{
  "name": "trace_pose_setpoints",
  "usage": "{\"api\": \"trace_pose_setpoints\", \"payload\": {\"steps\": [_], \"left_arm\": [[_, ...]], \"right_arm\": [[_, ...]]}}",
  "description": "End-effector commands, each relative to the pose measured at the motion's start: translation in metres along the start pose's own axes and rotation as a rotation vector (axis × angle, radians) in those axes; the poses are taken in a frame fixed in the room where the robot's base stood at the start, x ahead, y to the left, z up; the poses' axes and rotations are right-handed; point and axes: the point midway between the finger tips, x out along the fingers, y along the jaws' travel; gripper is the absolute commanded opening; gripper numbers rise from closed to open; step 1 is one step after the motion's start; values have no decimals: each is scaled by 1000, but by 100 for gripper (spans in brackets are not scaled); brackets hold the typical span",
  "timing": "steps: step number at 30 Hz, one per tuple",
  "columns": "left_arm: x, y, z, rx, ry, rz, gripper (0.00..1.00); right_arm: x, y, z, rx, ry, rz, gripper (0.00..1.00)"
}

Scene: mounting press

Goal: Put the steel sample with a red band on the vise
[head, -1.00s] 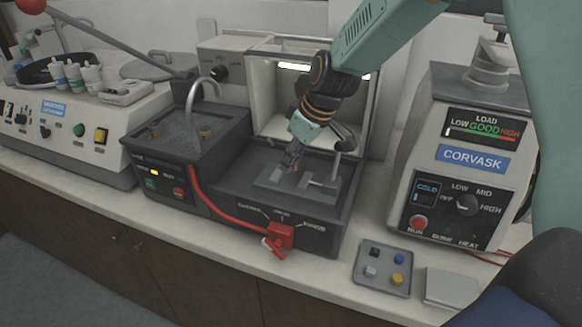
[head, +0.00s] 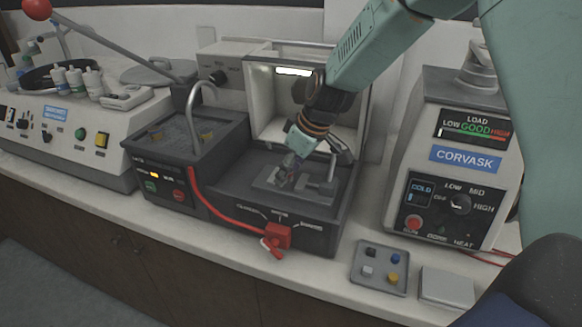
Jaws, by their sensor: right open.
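The grey vise (head: 318,188) sits on the dark machine deck, in front of the lit white chamber. My right gripper (head: 284,182) comes down from the upper right, its fingers open and low over the left part of the vise. The fingers are small and dark, and they cover that part of the vise. I cannot make out the steel sample with a red band; it may be hidden at the fingertips. My left gripper is not in the picture.
A grey tray (head: 381,286) with several coloured pieces and a pale flat block (head: 447,288) lie at the front right. The Corvask unit (head: 450,190) stands right of the vise. A red hose (head: 228,217) with a red clamp crosses the deck front.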

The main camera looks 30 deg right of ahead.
Motion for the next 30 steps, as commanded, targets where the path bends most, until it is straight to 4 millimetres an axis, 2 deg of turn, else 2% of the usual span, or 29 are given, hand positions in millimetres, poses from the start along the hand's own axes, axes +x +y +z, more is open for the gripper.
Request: {"api": "trace_pose_setpoints", "payload": {"steps": [5,15,19,24,30], "left_arm": [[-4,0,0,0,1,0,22],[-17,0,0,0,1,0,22],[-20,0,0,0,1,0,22],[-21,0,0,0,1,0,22],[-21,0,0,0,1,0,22]], "right_arm": [[-13,0,-2,-1,3,0,50],[-81,0,-2,0,5,0,50],[-102,0,-2,-1,5,1,50],[-117,0,0,0,1,-1,50],[-121,0,0,0,0,0,50]]}}
